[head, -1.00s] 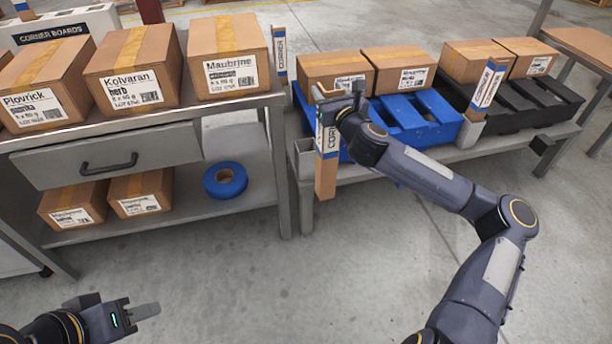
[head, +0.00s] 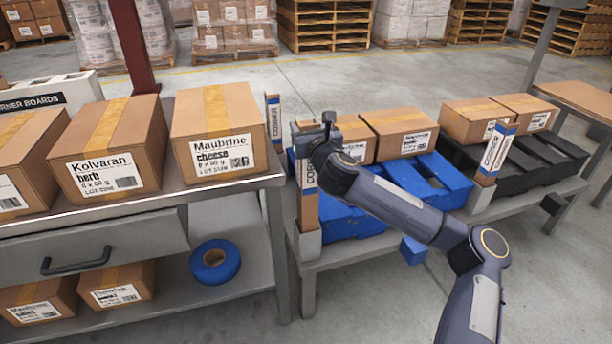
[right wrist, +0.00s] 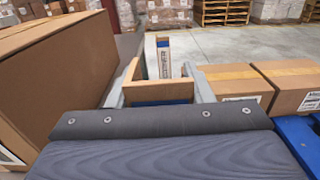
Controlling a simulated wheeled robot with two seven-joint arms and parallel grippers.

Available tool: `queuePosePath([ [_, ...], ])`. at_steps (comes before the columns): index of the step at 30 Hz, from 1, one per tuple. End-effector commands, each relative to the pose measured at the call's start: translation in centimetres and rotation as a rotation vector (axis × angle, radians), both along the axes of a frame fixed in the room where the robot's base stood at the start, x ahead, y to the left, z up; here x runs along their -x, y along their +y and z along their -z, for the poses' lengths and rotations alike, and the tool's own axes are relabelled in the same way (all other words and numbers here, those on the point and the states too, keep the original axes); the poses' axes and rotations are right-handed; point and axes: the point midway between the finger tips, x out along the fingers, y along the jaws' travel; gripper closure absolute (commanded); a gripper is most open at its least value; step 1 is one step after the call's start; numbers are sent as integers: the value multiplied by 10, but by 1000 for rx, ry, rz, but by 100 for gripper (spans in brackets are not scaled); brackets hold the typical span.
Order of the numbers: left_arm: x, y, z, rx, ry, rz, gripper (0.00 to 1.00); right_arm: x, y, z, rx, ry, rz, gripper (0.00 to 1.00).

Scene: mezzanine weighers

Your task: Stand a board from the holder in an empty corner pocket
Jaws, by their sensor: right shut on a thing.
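My right gripper (head: 314,132) is shut on a brown corner board (head: 308,208) with a white and blue printed band. The board is upright at the blue pallet's (head: 352,222) front left corner. Its lower end meets a grey corner pocket (head: 307,246) and seems to be inside it; the very bottom is hidden. In the right wrist view the board's angled top (right wrist: 160,92) sits between my fingers. Other boards stand at the blue pallet's back left (head: 274,117) and in a pocket at its front right (head: 494,155). The white holder (head: 50,92) is at far left. My left gripper is out of view.
Cartons (head: 400,130) sit on the blue pallet and on the black pallet (head: 530,165). The left bench carries large cartons (head: 218,130), one close beside my right gripper. A blue tape roll (head: 215,261) lies on its lower shelf.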

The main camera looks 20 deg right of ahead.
Motion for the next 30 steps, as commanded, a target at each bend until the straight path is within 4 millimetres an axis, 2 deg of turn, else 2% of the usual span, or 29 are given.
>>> queuePosePath([
  [1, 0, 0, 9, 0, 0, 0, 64, 0, 0, 19, -3, 2, -1, 90],
  [6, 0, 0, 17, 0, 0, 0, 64, 0, 0, 47, -1, 0, -1, 90],
  [13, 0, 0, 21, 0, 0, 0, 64, 0, 0, 62, -1, -1, -1, 90],
  [20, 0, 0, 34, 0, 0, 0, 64, 0, 0, 97, -2, 0, -1, 90],
  [27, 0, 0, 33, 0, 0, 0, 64, 0, 0, 98, 0, -1, -1, 90],
  [28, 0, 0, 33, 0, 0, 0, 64, 0, 0, 98, 0, -1, 0, 49],
  [30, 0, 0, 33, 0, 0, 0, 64, 0, 0, 98, 0, -1, 0, 40],
])
